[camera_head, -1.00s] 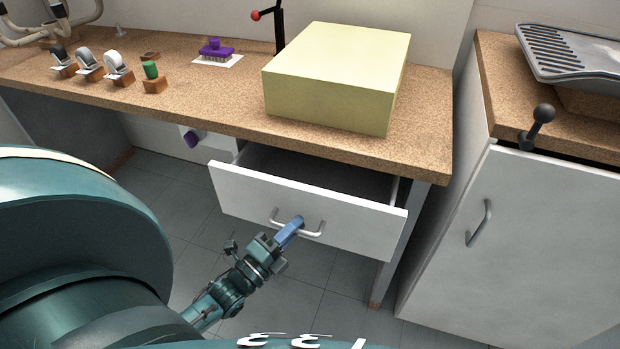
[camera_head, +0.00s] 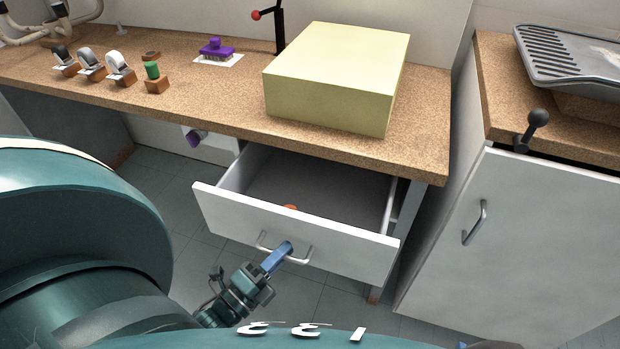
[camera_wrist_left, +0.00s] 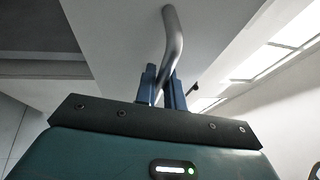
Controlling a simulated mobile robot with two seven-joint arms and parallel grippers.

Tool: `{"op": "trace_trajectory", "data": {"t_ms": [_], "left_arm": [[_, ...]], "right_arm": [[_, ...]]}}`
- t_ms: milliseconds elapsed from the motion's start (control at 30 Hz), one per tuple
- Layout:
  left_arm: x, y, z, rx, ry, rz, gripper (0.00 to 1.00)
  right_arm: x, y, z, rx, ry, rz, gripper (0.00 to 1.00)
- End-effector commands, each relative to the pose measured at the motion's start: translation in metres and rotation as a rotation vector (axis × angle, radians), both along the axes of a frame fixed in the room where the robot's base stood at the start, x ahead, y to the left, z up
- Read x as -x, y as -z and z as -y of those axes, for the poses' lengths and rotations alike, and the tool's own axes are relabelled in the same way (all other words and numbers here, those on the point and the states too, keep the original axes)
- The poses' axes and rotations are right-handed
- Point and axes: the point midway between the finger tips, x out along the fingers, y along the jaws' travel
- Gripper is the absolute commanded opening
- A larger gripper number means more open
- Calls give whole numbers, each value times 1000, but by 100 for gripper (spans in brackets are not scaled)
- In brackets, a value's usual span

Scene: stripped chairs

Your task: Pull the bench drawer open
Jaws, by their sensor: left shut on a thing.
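The bench drawer (camera_head: 300,232) has a white front and stands well out from under the cork-topped bench (camera_head: 225,112). Its inside shows, with a small orange thing (camera_head: 290,207) partly hidden behind the front. My left gripper (camera_head: 282,252) is shut on the drawer's metal bar handle (camera_head: 304,259), at about the middle of the front. In the left wrist view the handle (camera_wrist_left: 172,40) passes between the two blue fingers (camera_wrist_left: 163,88). My right gripper is not in view.
A pale yellow box (camera_head: 335,75) sits on the bench above the drawer. Tape dispensers (camera_head: 92,66) and a purple brush (camera_head: 216,48) stand further left. A white cabinet (camera_head: 520,245) with its own handle is at the right. Grey floor lies below.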

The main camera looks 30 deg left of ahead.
Motion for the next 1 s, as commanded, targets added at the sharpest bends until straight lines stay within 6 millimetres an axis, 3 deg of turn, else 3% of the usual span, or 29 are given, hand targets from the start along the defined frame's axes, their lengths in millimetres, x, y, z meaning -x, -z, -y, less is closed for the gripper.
{"op": "trace_trajectory", "data": {"t_ms": [1000], "left_arm": [[70, 0, 17, 0, 0, -4, 0]], "right_arm": [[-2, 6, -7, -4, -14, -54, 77]]}}
